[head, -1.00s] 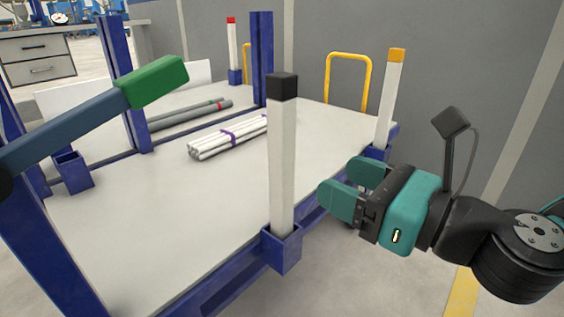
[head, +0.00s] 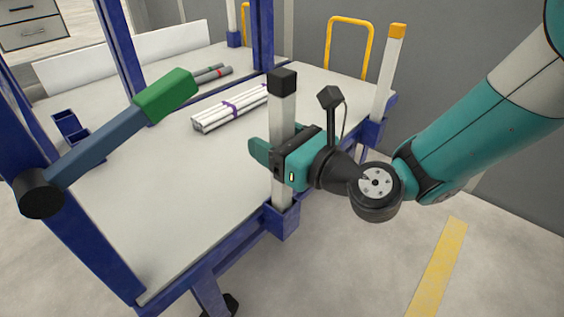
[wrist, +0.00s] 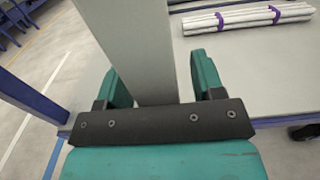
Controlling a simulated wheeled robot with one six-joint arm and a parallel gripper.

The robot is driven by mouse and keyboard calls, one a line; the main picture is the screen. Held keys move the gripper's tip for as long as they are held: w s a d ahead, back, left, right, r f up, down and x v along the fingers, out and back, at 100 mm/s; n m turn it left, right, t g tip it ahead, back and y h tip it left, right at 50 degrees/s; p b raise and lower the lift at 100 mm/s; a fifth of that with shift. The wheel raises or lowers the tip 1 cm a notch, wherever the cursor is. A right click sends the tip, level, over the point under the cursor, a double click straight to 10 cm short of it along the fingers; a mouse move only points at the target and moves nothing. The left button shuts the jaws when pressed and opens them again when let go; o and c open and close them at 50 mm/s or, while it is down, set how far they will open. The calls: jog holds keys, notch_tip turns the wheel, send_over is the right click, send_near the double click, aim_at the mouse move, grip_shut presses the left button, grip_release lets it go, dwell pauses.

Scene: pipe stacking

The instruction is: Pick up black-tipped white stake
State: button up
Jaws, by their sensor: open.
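The black-tipped white stake (head: 282,110) stands upright in a blue socket (head: 282,219) at the near edge of the table. Its black tip (head: 282,81) is above my gripper (head: 265,151). My gripper is open, at mid-height of the stake, and covers part of it in the head view. In the wrist view the stake (wrist: 140,45) rises between the two green fingers of my gripper (wrist: 158,78), with a gap seen on the right side. Contact with the left finger cannot be told.
A bundle of white pipes with purple bands (head: 230,106) and grey pipes (head: 212,75) lie on the table (head: 190,200). An orange-tipped stake (head: 390,75) stands at the right corner. A blue bar with a green end (head: 165,95) extends from the left post.

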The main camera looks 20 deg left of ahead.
jog(key=shift+w+a, duration=0.1)
grip_shut()
notch_tip(320, 180, up, 30)
jog(key=p, duration=2.5)
